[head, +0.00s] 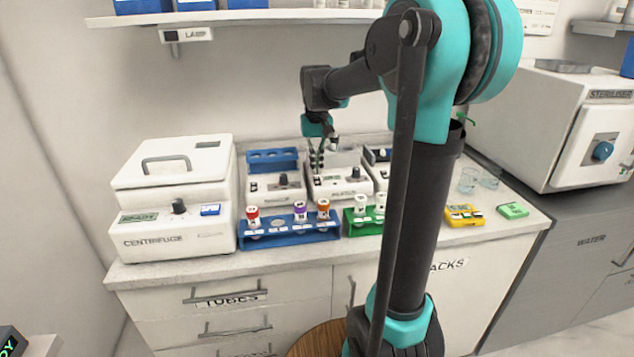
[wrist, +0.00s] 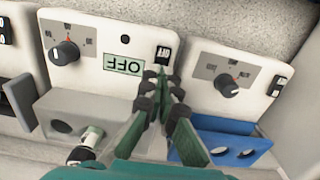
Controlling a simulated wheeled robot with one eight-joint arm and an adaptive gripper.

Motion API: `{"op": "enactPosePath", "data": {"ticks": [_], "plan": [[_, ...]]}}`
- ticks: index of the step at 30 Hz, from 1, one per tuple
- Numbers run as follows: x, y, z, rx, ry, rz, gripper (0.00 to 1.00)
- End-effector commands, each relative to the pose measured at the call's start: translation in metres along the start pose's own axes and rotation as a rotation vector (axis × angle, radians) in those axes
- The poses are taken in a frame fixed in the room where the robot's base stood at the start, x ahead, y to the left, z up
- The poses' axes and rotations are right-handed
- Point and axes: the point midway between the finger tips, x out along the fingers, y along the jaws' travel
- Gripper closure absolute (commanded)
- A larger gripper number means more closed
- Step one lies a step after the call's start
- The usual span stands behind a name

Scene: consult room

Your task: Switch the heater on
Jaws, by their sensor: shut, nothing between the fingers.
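The middle white unit (head: 342,187) on the counter, which I take to be the heater, has a grey block with holes behind its front panel. Its label is too small to read surely in the head view. In the wrist view it is upside down (wrist: 105,30), with a black knob (wrist: 65,52), a green display reading OFF (wrist: 124,65) and a small black switch (wrist: 163,52) with white lettering. My gripper (wrist: 168,78) is shut and empty, its tips close to that switch; I cannot tell whether they touch. In the head view my gripper (head: 317,160) is over the unit's left side.
A similar unit (head: 277,185) with a blue block stands left, another (head: 380,156) right, partly behind my arm. In front are a blue tube rack (head: 280,234) and a green rack (head: 352,228). A centrifuge (head: 172,200) stands far left. A capped tube (wrist: 92,137) shows near the grey block.

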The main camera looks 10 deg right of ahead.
Motion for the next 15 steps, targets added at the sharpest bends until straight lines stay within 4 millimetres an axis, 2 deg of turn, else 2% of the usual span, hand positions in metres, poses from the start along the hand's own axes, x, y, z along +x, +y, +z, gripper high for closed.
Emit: {"op": "enactPosePath", "data": {"ticks": [15], "plan": [[0.0069,0.0,-0.0002,0.0,0.0,0.0,1.0]]}}
